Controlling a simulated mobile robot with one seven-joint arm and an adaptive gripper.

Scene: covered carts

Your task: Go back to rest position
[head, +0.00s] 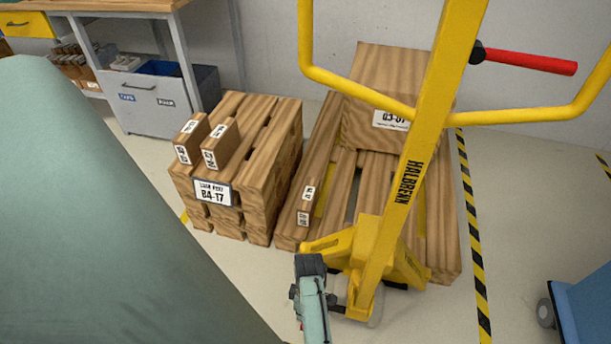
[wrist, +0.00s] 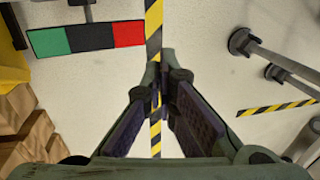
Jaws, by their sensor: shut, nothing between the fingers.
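My gripper (wrist: 167,72) shows in the wrist view, with its dark fingers closed together at the tips. Nothing is held between them. The fingers point over pale floor, in line with a yellow-and-black tape strip (wrist: 154,20). In the head view, a large teal part of my own body covers the left side. I cannot make out the fingertips in the head view.
A yellow pallet jack (head: 408,165) stands in front of a wooden pallet (head: 440,215) bearing a big box (head: 365,75). A stacked pallet pile (head: 255,140) with two small boxes stands left. A blue cart (head: 590,310) is at lower right. A workbench (head: 130,5) stands behind.

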